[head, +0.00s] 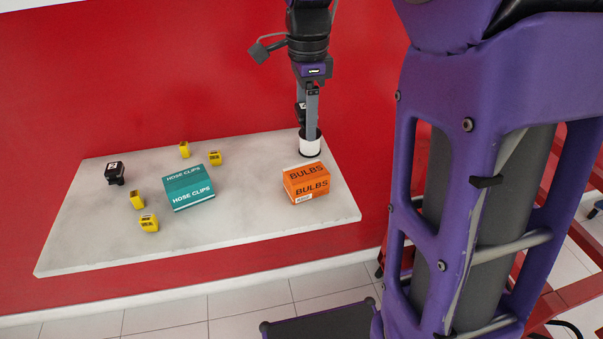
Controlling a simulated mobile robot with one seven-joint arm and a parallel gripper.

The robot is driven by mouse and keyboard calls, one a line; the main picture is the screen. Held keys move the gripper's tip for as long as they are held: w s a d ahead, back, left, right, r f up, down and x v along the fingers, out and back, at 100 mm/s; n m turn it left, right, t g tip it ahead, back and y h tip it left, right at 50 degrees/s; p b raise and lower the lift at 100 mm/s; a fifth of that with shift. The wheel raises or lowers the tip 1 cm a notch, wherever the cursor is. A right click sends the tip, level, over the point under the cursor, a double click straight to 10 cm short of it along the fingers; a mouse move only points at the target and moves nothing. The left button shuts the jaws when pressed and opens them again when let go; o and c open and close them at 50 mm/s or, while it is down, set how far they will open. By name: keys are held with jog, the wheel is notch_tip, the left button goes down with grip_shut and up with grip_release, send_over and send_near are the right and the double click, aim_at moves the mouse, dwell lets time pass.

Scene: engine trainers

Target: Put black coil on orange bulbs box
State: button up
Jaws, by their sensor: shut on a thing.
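My gripper (312,130) points down over the back right of the white table, behind the orange bulbs box (306,183). Another black coil-like piece (115,172) with a pale label stands on the table's far left.
A teal hose clips box (188,187) and several yellow blocks (149,223) occupy the left and middle of the table (240,222). The front middle is clear. A red wall stands behind.

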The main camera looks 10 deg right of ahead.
aim_at(306, 172)
notch_tip(306, 172, down, 10)
jog(key=shift+r+b, duration=0.1)
jog(key=shift+b, duration=0.9)
jog(key=o, duration=1.5)
jog(key=shift+f, duration=0.25)
jog(key=shift+o, duration=0.2)
jog(key=shift+r, duration=0.1)
notch_tip(306, 172, up, 12)
jog(key=shift+r+p, duration=0.1)
jog(key=shift+p, duration=1.1)
